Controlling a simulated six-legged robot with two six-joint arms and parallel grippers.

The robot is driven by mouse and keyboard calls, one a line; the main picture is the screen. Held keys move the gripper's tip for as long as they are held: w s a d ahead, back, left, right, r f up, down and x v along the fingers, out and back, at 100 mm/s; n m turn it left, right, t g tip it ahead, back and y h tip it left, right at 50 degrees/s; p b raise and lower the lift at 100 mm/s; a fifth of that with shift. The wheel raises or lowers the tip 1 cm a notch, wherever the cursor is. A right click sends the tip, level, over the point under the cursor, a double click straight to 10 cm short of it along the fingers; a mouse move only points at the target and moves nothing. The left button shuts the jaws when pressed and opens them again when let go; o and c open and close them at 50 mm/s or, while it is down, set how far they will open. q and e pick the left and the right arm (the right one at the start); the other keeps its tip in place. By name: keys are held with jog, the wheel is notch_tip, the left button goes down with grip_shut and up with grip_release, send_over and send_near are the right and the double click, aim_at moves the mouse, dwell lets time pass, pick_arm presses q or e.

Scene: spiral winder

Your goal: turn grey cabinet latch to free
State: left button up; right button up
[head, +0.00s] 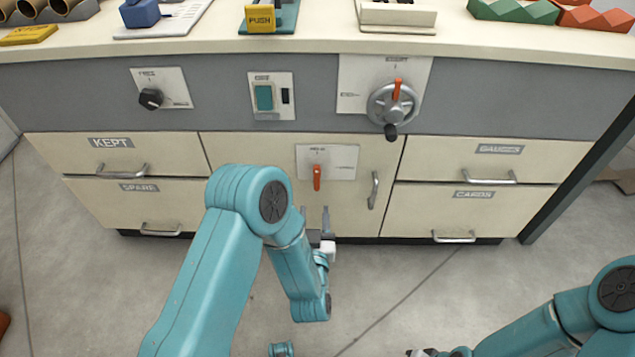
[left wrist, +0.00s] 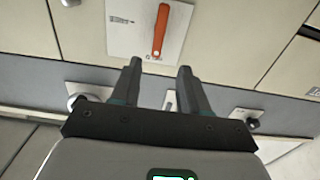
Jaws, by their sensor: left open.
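The cabinet latch is an orange handle (head: 317,178) on a pale plate (head: 342,161) set in the cream cabinet door (head: 348,205). The handle hangs straight down in the head view. In the left wrist view the orange handle (left wrist: 160,30) lies beyond the fingertips, roughly in line with the gap between them. My left gripper (head: 316,214) is open and empty, just below the handle in the head view; its two fingers also show in the left wrist view (left wrist: 160,70). They look apart from the handle. My right gripper (head: 424,352) is at the bottom edge, mostly cut off.
The door has a metal pull (head: 373,190) right of the latch. Drawers labelled KEPT (head: 165,155) and GAUGES (head: 475,165) flank it. A crank wheel (head: 393,104), a black knob (head: 151,98) and a teal switch (head: 264,98) sit above. Open floor lies in front.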

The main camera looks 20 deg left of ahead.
aim_at(316, 178)
pick_arm(q)
jog(key=b+x, duration=0.2)
jog(key=x, duration=0.8)
jog(key=shift+w+f, duration=0.15)
jog(key=shift+w, duration=0.25)
pick_arm(e)
jog(key=f, duration=0.1)
jog(key=w+f, duration=0.1)
jog(key=shift+d+f+t, duration=0.1)
jog(key=shift+f+t, duration=0.2)
jog(key=shift+f, duration=0.1)
pick_arm(q)
grip_shut()
